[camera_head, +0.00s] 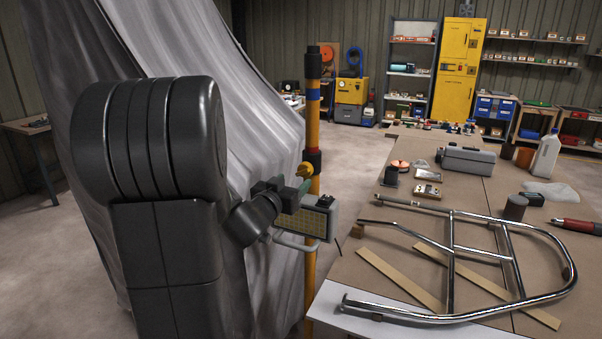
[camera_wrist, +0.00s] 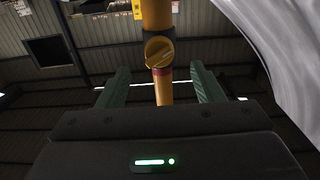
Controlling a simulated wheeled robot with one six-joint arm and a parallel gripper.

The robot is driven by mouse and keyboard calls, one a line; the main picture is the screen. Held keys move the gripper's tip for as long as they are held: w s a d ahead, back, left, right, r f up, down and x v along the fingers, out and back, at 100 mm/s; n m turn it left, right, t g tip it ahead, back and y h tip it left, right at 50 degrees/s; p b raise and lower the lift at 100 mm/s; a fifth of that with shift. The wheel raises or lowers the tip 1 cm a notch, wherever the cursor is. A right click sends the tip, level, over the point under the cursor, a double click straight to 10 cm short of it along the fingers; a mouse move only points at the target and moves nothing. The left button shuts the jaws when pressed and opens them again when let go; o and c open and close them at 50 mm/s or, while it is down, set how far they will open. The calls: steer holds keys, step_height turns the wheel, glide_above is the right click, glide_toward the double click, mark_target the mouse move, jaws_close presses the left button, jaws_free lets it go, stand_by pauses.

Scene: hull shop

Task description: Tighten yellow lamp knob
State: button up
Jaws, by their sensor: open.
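The yellow lamp knob (camera_wrist: 160,52) sits on a yellow pole (camera_wrist: 162,90), above a red band, in the wrist view. The knob (camera_head: 305,170) also shows in the head view, beside the pole just above my gripper. My gripper (camera_wrist: 160,88) is open, with one green finger on each side of the pole in the picture. The knob lies in line with the gap between the fingertips, and I see no contact. In the head view my gripper (camera_head: 302,188) is partly hidden by my arm. The lamp head (camera_head: 318,220) with a grid face is on the pole below it.
A grey draped sheet (camera_head: 270,130) hangs close behind my arm, left of the pole. A workbench (camera_head: 400,200) to the right holds a chrome tube frame (camera_head: 450,260), wooden strips and a grey case (camera_head: 467,160). Open floor lies behind the pole.

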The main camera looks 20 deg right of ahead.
mark_target(301, 174)
steer(key=p+x, duration=0.1)
steer(key=x, duration=0.5)
steer(key=shift+d, duration=0.1)
steer(key=c, duration=1)
